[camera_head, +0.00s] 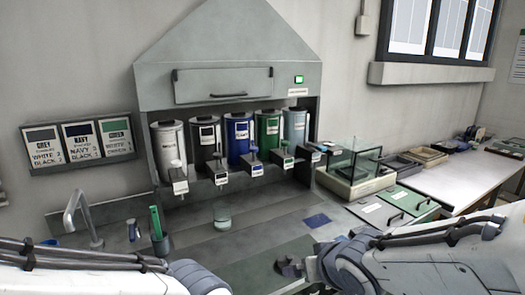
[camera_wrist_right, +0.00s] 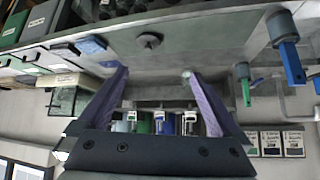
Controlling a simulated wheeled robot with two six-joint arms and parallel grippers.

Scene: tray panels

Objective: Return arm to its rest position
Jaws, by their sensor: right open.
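My right arm comes in from the lower right in the head view. Its gripper (camera_head: 288,267) is low over the front of the grey counter (camera_head: 270,235), partly cut off by the frame's lower edge. In the right wrist view, the two fingers of my right gripper (camera_wrist_right: 155,73) stand wide apart with nothing between them. That view is upside down, with the paint dispensers behind the fingers. My left arm (camera_head: 90,280) crosses the lower left corner of the head view; its gripper does not show.
Several paint canisters (camera_head: 238,135) stand in the grey hooded dispenser. A clear jar (camera_head: 222,216) is below them, left of my right gripper. A blue patch (camera_head: 316,220) lies on the counter. A glass box (camera_head: 352,165) and green panels (camera_head: 400,200) are to the right. A tap (camera_head: 75,210) is left.

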